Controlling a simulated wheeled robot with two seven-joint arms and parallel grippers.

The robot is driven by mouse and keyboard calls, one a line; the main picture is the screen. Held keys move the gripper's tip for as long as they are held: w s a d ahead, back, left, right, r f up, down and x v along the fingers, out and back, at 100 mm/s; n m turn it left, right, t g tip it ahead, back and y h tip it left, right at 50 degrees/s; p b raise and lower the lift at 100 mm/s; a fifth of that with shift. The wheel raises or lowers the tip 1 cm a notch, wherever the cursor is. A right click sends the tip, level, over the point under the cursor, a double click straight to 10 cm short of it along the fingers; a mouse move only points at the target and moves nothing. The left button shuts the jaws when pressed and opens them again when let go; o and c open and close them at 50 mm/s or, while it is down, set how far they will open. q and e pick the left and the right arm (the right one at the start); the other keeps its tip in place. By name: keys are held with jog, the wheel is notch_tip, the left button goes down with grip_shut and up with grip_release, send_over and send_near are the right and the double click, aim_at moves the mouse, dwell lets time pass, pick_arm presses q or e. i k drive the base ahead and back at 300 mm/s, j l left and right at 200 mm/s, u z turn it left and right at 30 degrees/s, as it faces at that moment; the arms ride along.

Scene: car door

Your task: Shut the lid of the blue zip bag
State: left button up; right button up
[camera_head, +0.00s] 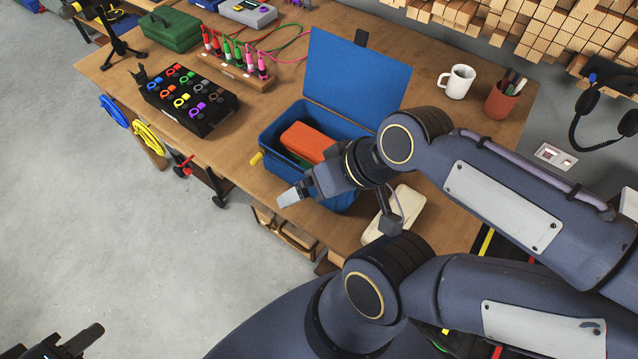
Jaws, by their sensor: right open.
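The blue zip bag (285,165) stands on the wooden workbench with its blue lid (357,78) raised upright at the back. An orange block-like thing (308,142) lies inside the bag. A yellow tab (256,158) sticks out at the bag's left side. My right gripper (292,195) is open in front of the bag's front wall, low and near the bench edge. I cannot tell whether it touches the bag. My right arm hides the bag's right part. My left gripper (78,343) is only partly seen at the bottom left corner, away from the bench; its opening is unclear.
A black tray of coloured rings (190,98) and a rack of coloured clips (235,62) stand left of the bag. A white mug (457,82) and a pen pot (502,99) stand to the right. A cream-coloured thing (405,212) lies near the front edge. Floor at left is clear.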

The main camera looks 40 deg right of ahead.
aim_at(363, 85)
jog(key=z, duration=1.55)
